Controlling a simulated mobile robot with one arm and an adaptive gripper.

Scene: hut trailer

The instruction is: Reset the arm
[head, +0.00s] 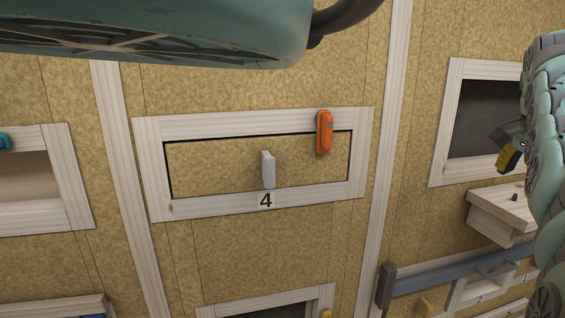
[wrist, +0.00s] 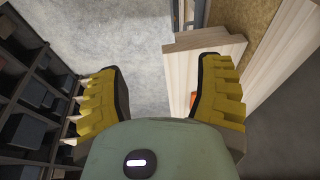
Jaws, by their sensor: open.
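My gripper (wrist: 160,68) is open in the wrist view, with its two yellow ridged fingers wide apart and nothing between them. In the head view, part of my gripper (head: 509,156) shows at the right edge as a yellow finger. It is in front of a dark framed opening (head: 482,120) in the wall, and most of it is hidden by my teal arm. My arm hangs along the right edge, and another teal part of me covers the top left.
A framed panel (head: 215,168) marked 4 has a grey handle (head: 268,170) and an orange latch (head: 324,132). A wooden ledge (head: 500,207) juts out below my gripper. The wrist view shows dark shelving (wrist: 30,95) left, pale boards (wrist: 205,50) right, and open grey floor (wrist: 140,40).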

